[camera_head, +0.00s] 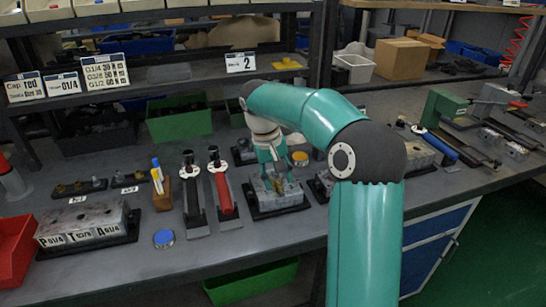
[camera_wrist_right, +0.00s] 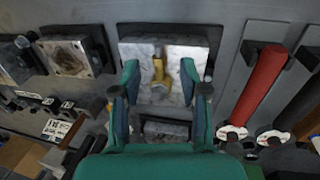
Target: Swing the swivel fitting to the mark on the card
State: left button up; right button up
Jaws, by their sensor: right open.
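The brass swivel fitting (camera_wrist_right: 159,68) stands on a grey metal block (camera_wrist_right: 198,52) in the right wrist view. In the head view the fitting is a small brass spot, partly hidden by my fingers, on the block (camera_head: 290,201) near the bench middle. My right gripper (camera_wrist_right: 160,76) is open, with one green finger on each side of the fitting and a visible gap to each. It also shows in the head view (camera_head: 277,172), pointing down at the block. I cannot make out a mark on a card at the fitting. My left gripper is in neither view.
A red-handled tool (camera_head: 221,190) and a black-handled tool lie just left of the block. A labelled valve block (camera_head: 88,222) is further left. A blue-lidded tin (camera_head: 164,238) sits near the front edge. A card reading 2 (camera_head: 240,62) stands on the shelf behind.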

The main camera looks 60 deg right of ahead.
notch_tip(320, 180, up, 8)
jog(key=w+a, duration=0.1)
jog(key=shift+a, duration=0.1)
dwell(0.4)
